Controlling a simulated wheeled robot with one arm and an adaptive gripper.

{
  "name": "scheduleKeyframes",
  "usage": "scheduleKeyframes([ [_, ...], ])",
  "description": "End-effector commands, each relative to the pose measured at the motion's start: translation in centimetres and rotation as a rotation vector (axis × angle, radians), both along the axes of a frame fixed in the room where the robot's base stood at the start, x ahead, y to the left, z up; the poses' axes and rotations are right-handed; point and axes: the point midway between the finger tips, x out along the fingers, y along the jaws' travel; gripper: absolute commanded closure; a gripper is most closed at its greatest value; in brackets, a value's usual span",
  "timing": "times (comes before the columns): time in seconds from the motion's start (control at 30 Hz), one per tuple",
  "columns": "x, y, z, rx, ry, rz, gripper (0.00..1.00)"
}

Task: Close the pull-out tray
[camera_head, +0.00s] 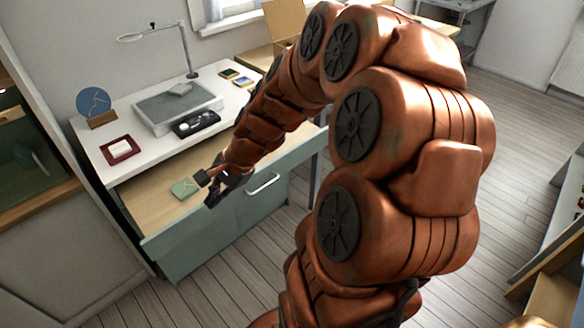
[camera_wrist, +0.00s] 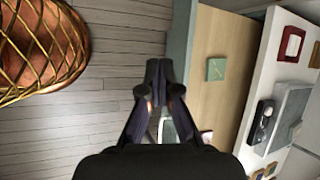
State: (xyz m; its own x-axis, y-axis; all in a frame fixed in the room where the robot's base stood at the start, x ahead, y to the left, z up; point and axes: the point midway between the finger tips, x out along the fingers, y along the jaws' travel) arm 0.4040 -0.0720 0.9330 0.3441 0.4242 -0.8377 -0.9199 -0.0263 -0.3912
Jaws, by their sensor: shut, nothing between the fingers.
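The pull-out tray (camera_head: 150,193) is out from under the white desk top, its pale wooden floor showing. It has a grey-green front (camera_head: 160,242). In the wrist view the wooden floor (camera_wrist: 222,115) runs beside the grey-green front (camera_wrist: 181,40). A small green square (camera_head: 184,187) lies on the tray; it also shows in the wrist view (camera_wrist: 216,69). My gripper (camera_head: 211,192) is shut and empty, near the tray's front edge. In the wrist view my fingertips (camera_wrist: 159,68) appear just outside that front; contact cannot be told. My arm hides the tray's right part.
On the white desk top (camera_head: 95,135) stand a lamp (camera_head: 183,45), a grey slab (camera_head: 178,105), a black case (camera_head: 196,123), a red dish (camera_head: 119,149) and a blue disc (camera_head: 93,102). A silver handle (camera_head: 263,184) shows on the front. Plank floor (camera_head: 215,290) before the desk is clear.

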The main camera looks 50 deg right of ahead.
Motion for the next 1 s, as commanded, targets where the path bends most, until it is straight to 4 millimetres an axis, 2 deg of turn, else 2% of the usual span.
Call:
scheduleKeyframes([
  [0.03, 1.0, -2.3, -1.0, 0.047, 0.002, -0.124, 1.0],
  [0.1, 2.2, -5.6, -1.8, 0.107, 0.001, -0.297, 1.0],
  [0.27, 3.3, -14.1, -4.3, 0.253, 0.007, -0.696, 1.0],
  [0.37, 2.6, -19.8, -6.2, 0.347, 0.01, -0.946, 1.0],
  [0.5, 0.3, -26.6, -8.9, 0.464, 0.015, -1.25, 1.0],
  [0.6, -1.6, -30.0, -10.5, 0.53, 0.018, -1.408, 1.0],
  [0.7, -3.0, -32.2, -11.5, 0.568, 0.016, -1.513, 1.0],
  [0.8, -3.6, -33.2, -12.1, 0.589, 0.018, -1.562, 1.0],
  [1.0, -2.8, -33.4, -13.1, 0.598, 0.02, -1.572, 1.0],
])
